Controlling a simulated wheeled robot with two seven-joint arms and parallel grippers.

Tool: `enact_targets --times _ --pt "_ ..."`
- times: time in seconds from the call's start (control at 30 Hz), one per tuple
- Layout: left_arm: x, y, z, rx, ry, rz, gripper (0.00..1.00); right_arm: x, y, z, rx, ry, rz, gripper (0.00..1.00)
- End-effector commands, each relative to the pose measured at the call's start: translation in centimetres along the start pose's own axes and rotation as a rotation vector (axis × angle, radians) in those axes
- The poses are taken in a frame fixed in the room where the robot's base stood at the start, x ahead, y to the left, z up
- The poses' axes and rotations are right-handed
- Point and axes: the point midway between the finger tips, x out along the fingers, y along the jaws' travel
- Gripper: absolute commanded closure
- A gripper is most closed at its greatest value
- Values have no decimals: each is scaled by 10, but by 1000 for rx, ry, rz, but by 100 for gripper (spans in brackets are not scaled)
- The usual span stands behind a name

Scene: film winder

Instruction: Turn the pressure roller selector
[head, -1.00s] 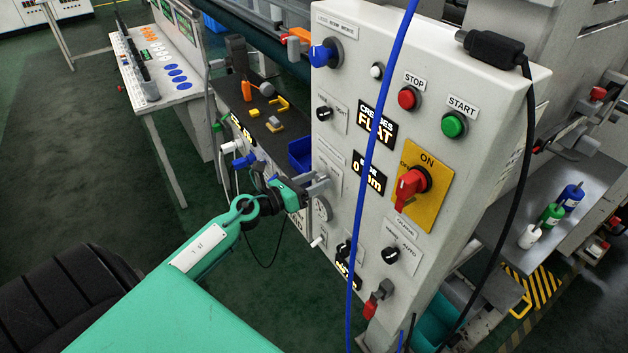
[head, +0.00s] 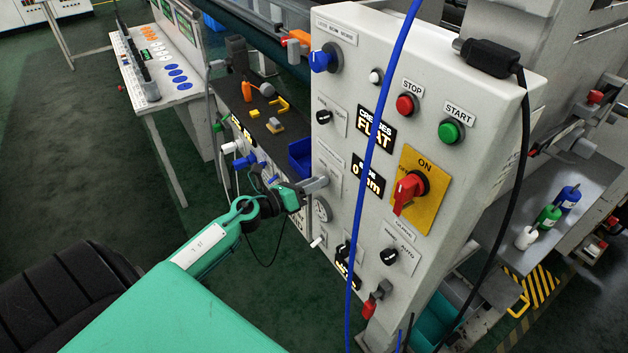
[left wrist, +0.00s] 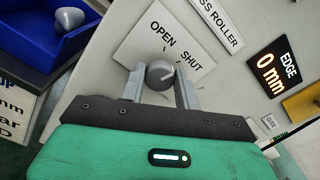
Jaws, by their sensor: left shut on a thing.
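The pressure roller selector (left wrist: 160,75) is a round grey knob on a white plate marked OPEN and SHUT, under a label that reads "SS ROLLER" in part. In the left wrist view, my left gripper (left wrist: 160,88) has one finger on each side of the knob and is shut on it. A pale pointer line on the knob slants up and right, towards the word SHUT. In the head view, my left gripper (head: 318,185) is at the left edge of the control panel, and its fingers hide the knob. My right gripper is not in view.
The panel (head: 420,75) carries STOP and START buttons, a red rotary switch (head: 410,190) and black knobs. A blue cable (head: 375,130) hangs down in front of it. A blue bin (head: 300,155) is close to the gripper, on the left.

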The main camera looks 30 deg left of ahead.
Motion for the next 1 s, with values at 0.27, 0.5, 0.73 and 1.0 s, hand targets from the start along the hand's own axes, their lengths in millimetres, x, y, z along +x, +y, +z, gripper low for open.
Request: enact_targets --times 0.27,0.5,0.73,1.0 --pt "0 0 2 -259 2 1 91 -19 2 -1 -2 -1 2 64" --pt "0 0 2 -480 1 2 91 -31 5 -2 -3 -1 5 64" --pt "0 1 1 -652 0 2 91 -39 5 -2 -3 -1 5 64" --pt "0 2 0 -777 0 2 91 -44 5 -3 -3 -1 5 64"
